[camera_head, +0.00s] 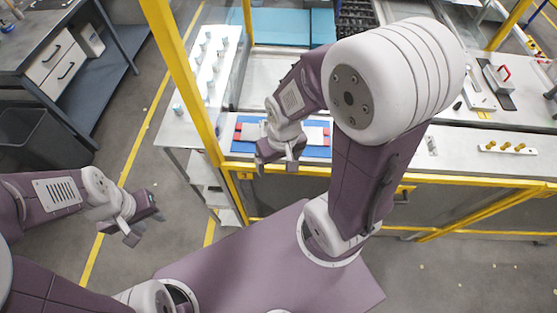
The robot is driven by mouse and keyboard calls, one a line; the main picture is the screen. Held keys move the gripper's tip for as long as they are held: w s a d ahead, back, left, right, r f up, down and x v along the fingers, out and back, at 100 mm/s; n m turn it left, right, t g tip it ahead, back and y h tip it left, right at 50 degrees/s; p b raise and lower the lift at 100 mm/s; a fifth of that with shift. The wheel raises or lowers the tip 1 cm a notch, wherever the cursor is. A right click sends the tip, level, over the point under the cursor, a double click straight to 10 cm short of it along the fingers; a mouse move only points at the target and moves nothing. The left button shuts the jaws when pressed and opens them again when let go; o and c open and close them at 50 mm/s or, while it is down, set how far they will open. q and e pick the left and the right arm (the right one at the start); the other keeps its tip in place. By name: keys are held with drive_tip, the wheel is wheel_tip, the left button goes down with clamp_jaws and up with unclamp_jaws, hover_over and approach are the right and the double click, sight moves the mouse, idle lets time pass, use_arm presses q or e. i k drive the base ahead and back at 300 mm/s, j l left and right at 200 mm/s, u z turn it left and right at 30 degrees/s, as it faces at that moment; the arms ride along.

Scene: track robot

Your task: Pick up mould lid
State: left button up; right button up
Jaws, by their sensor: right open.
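No part is clearly recognisable as the mould lid. A grey block with a red handle (503,75) stands on the bench at the upper right and may be it. A blue plate (317,150) with a pale bar and red ends lies on the bench at centre, partly hidden by my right arm. My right gripper (278,166) is open and empty, in front of the blue plate at the bench's front edge. My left gripper (142,222) is at the left, over the floor and far from the bench; its fingers look apart, with nothing between them.
A yellow frame (180,70) stands left of centre, and a yellow rail runs along the bench front. A white side table (186,130) holds several small white pieces. Yellow knobs (507,147) sit on the bench at right. A drawer cabinet (50,65) stands upper left.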

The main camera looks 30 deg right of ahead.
sight(500, 82)
drive_tip(key=k, duration=0.5)
drive_tip(key=z, duration=2.4)
